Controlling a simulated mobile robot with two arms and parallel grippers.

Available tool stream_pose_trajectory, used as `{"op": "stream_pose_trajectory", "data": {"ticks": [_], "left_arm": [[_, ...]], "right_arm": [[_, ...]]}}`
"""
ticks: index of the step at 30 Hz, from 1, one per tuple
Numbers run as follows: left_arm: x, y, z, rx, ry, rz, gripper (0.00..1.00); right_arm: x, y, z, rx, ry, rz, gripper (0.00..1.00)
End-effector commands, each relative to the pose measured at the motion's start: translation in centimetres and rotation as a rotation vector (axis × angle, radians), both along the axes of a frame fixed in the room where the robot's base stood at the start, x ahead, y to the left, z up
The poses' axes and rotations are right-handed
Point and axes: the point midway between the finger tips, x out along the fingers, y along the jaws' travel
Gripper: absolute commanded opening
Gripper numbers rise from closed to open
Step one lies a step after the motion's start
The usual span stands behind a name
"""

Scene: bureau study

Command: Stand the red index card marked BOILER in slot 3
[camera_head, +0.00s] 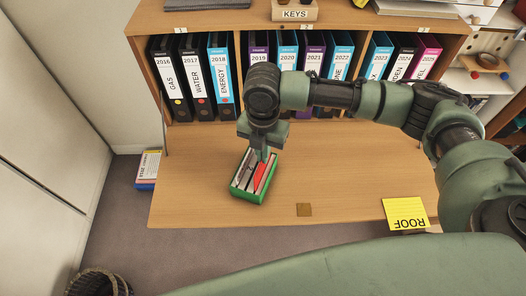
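A small green card box (246,194) stands on the wooden desk top (350,185). Upright cards, pale and dark, are in it. A red card (261,174) stands tilted in the right part of the box; no writing on it can be read. My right gripper (264,153) points down over the box, its fingertips at the top of the red card. Whether the fingers are closed on the card cannot be told. The box's slot numbers are not readable. My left gripper is out of view.
A yellow card marked ROOF (405,213) lies at the desk's front right edge. A small brown square (304,210) lies near the front edge. Binders (190,80) fill the shelf behind. Small books (148,168) are left of the desk. The desk's left part is clear.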

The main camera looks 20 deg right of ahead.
Motion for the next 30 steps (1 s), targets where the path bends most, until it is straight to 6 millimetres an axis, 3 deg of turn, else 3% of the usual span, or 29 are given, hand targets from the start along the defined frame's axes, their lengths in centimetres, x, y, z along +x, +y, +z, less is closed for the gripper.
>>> {"op": "stream_pose_trajectory", "data": {"ticks": [30], "left_arm": [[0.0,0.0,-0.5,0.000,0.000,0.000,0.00]], "right_arm": [[0.0,0.0,-1.6,0.000,0.000,0.001,0.00]]}}
